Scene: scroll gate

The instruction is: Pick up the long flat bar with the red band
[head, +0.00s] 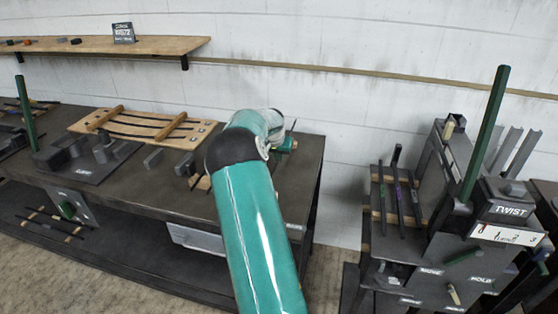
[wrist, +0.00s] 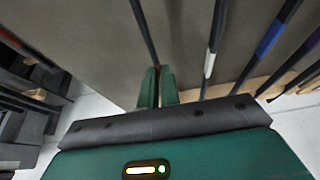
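In the wrist view, my gripper (wrist: 158,88) has its two green fingers close together on either side of a thin dark bar (wrist: 143,28). The bar fills the narrow gap and runs away from the fingertips.
The dark workbench (head: 150,195) carries a wooden rack (head: 140,127) with dark rods and a grey fixture (head: 85,165). A wall shelf (head: 160,45) hangs above. A stand labelled TWIST (head: 507,211) with a tall green post (head: 487,130) is at the right, across a floor gap.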

